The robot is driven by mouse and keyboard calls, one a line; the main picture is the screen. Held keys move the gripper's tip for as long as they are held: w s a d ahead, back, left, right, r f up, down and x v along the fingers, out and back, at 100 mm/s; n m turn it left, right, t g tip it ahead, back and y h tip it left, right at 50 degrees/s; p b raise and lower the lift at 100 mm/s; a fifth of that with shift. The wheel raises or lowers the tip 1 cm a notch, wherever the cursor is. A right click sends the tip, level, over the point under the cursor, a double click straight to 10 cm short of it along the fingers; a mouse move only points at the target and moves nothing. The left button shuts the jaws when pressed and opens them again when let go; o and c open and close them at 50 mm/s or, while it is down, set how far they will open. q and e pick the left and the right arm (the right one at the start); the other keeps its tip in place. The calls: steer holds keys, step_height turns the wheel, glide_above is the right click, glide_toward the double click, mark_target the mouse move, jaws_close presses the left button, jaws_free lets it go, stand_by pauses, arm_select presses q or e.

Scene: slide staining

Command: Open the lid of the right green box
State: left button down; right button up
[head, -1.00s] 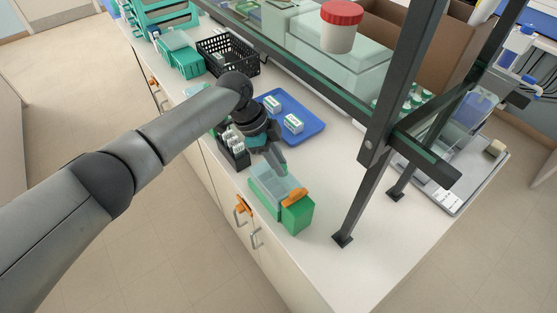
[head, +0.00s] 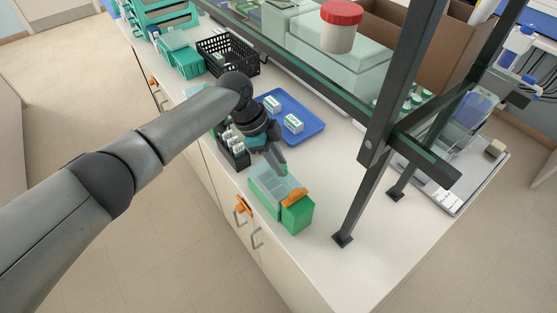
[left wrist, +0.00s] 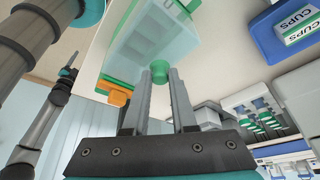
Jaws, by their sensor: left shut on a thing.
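The green box (head: 298,216) stands near the front edge of the counter, with a clear lid (head: 267,180) over its left part and an orange piece (head: 295,196) on top. My left gripper (head: 282,166) is at the far side of the box, by the lid. In the left wrist view my left gripper (left wrist: 160,76) is shut on a round green knob (left wrist: 159,68) at the edge of the clear lid (left wrist: 150,36). The orange piece (left wrist: 117,97) shows to the left. My forearm and wrist hide part of the area behind the box. My right gripper is not in view.
A blue tray (head: 304,130) with two small boxes lies behind my gripper. A dark rack (head: 238,158) is left of the green box. A black shelf post (head: 375,160) stands close on the right. A black basket (head: 244,65) is farther back. The front right counter is clear.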

mark_target(263, 181)
arm_select(q)
steer(key=shift+a, duration=0.1)
steer(key=shift+s+a+r+t+h+p, duration=0.4)
steer(key=shift+s+a+t+h+p, duration=0.15)
steer(key=shift+h+p, duration=0.2)
steer(key=shift+s+a+r+t+h, duration=0.1)
steer(key=shift+s+a+t+h, duration=0.1)
steer(key=shift+a+t+h, duration=0.25)
steer(key=shift+s+a+m+t+h+b, duration=0.3)
steer(key=shift+s+a+m+h+b, duration=0.15)
steer(key=shift+a+h+b, duration=0.6)
steer(key=shift+s+a+r+t+h+b, duration=0.3)
steer(key=shift+s+a+t+h+b, duration=0.25)
steer(key=shift+b, duration=1.25)
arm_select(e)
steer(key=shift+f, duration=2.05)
arm_select(q)
steer(key=shift+d, duration=0.15)
steer(key=shift+w, duration=0.1)
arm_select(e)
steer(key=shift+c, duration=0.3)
